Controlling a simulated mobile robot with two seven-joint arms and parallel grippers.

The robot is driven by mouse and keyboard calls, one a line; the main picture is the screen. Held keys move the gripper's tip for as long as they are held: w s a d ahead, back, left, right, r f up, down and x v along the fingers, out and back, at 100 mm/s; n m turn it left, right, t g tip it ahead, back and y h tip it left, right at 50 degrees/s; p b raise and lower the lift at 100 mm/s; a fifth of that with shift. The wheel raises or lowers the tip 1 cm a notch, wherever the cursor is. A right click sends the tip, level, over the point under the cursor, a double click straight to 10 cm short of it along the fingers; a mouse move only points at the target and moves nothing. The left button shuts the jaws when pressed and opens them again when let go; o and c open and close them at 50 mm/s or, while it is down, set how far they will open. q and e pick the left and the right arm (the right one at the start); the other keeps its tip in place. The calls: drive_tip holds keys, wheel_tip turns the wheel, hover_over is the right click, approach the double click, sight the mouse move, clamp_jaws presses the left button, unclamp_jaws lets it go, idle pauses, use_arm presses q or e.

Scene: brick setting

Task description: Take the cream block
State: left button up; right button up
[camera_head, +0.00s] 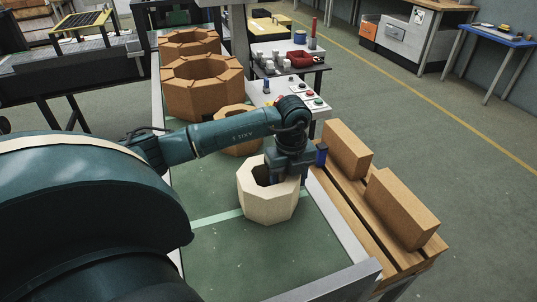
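The cream block (265,205) is a hollow octagonal ring near the front of the green table (225,260). My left arm reaches across from the left, and its gripper (283,177) points down at the block's back right wall. Part of the gripper is over the block's opening, and it hides some of the rim. The fingertips are dark and partly hidden, so I cannot tell whether they are closed on the wall. The block looks upright, at or close to the table surface. My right gripper is not in view.
A smaller tan ring (238,145) sits behind my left arm, partly hidden. Large brown octagonal rings (200,92) stand farther back. Two brown rectangular blocks (402,208) stand on a wooden bench (345,195) at the right. The table's front left is clear.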

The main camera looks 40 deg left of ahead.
use_arm(q)
drive_tip(key=shift+f, duration=0.15)
clamp_jaws()
idle(0.5)
drive_tip(key=shift+w, duration=0.1)
idle(0.4)
